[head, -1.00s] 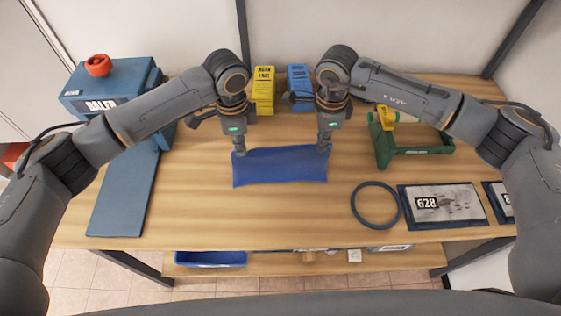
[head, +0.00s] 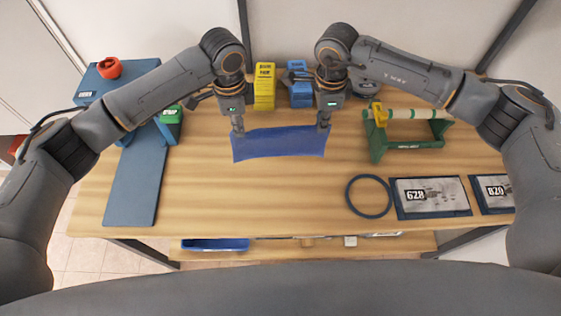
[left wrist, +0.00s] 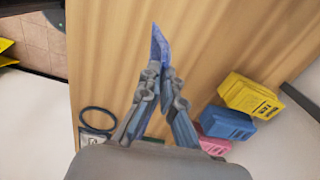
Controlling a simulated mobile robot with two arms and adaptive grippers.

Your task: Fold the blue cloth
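The blue cloth (head: 279,143) is a wide, short panel stretched between my two grippers above the middle of the table. My left gripper (head: 238,131) is shut on its upper left corner. My right gripper (head: 323,127) is shut on its upper right corner. The cloth appears to hang from these corners; I cannot tell whether its lower edge touches the table. In the left wrist view the cloth (left wrist: 159,45) shows as a narrow blue strip running out from the closed fingertips of my left gripper (left wrist: 158,68).
Yellow (head: 264,86) and blue boxes (head: 299,84) stand behind the cloth. A green roll holder (head: 408,145), a dark ring (head: 369,196) and number plates (head: 431,197) lie right. A blue board (head: 135,180) lies left. The table (head: 260,200) is bare in front of the cloth.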

